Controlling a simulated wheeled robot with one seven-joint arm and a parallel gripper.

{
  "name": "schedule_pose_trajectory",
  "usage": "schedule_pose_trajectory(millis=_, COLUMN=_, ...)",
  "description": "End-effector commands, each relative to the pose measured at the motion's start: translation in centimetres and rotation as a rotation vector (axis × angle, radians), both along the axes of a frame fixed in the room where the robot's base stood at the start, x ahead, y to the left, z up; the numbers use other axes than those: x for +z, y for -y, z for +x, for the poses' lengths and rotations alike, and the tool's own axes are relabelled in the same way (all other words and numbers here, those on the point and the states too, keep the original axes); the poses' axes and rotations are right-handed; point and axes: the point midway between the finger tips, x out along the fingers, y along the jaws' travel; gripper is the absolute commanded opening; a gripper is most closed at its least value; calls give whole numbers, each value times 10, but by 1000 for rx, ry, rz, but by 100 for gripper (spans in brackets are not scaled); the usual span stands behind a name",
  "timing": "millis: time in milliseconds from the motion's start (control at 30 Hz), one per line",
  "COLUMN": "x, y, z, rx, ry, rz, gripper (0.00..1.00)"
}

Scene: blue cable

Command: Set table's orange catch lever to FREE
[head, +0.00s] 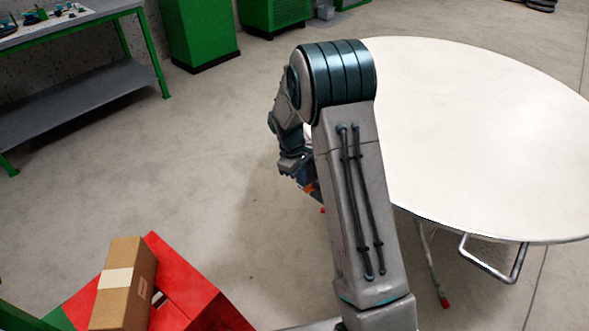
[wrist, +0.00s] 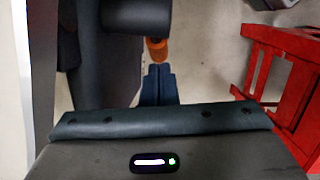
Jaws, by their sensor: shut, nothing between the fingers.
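The round white table (head: 480,130) fills the right of the head view. In the wrist view the orange catch lever (wrist: 157,48) is a small rounded piece just past the tips of my gripper (wrist: 158,70). The fingers are together and empty, close to the lever; I cannot tell if they touch. A dark cylinder hides part of the lever. A small orange patch of it shows in the head view (head: 308,188), beside my gripper at the table's left side, mostly behind my arm. The FREE mark and the lever's setting cannot be read.
A red crate (head: 178,285) with a cardboard box (head: 124,285) stands at lower left. A bent metal table leg (head: 493,268) shows under the table's front edge. A green-framed workbench (head: 75,98) and green cabinets (head: 200,32) stand at the back. The floor between is clear.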

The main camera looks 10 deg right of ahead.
Motion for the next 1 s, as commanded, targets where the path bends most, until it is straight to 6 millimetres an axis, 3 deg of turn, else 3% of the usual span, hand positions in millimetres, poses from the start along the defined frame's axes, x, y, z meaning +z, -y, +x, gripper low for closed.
schedule_pose_trajectory(millis=767, x=-10, y=3, z=-4, rx=0, ry=0, rz=0, gripper=0)
schedule_pose_trajectory(millis=1000, x=4, y=-9, z=5, rx=0, ry=1, rz=1, gripper=0)
